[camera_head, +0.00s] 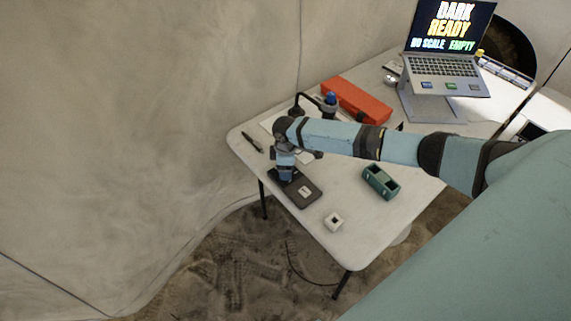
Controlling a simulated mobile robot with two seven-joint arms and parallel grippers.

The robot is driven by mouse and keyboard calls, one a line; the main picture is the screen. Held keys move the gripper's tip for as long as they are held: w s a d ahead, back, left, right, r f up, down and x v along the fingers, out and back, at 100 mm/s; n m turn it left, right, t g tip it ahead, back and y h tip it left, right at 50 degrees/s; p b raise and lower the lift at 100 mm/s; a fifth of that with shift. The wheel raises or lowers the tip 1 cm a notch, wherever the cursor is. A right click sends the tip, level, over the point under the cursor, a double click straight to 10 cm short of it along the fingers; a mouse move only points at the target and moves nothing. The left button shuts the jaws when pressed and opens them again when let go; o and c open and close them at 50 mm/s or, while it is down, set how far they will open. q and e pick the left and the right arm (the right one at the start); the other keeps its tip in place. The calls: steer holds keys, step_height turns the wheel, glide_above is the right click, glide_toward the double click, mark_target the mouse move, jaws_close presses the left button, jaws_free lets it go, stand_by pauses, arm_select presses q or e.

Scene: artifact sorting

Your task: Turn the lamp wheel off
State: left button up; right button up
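A small white block with a dark round spot on top (333,221) sits near the table's front edge; I cannot tell whether it is the lamp wheel. A thin black bent arm (303,97), perhaps part of a lamp, stands at the back left, partly hidden behind my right arm. My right arm reaches in from the right, its wrist pointing down. The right gripper (286,177) is at the rear part of a flat dark device (305,194); its fingers are too small to read, and contact is unclear. My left gripper is out of view.
The white table (345,247) also holds a green two-hole block (380,182), a red box (357,100), a dark pen-like item (252,142) and a laptop (447,68) on a stand. Its screen reads "DARK READY" and "NO SCALE EMPTY". A fabric wall borders the left.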

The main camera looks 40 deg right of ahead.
step_height(320, 180, up, 13)
stand_by(0.3)
stand_by(0.5)
